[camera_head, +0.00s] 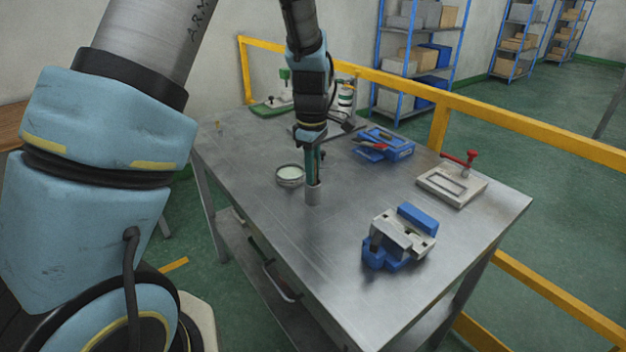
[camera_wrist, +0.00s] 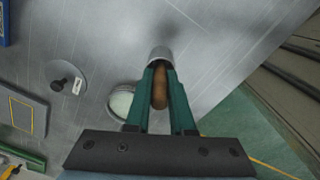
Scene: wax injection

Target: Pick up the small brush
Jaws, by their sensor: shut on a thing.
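The small brush shows in the wrist view as a brown wooden handle (camera_wrist: 159,92) between the green fingers of my gripper (camera_wrist: 160,80). My gripper is shut on this handle. The far end of the brush is hidden. A grey metal cup (camera_wrist: 160,53) lies just beyond the fingertips, and the handle lines up with it. In the head view my gripper (camera_head: 316,172) points down over the steel table, with the grey cup (camera_head: 313,194) directly under its fingertips. I cannot tell whether the brush is still inside the cup.
A round dish (camera_head: 290,175) stands close to the left of the cup. A blue tool holder (camera_head: 385,144) is behind. The table's (camera_head: 300,255) front left is bare.

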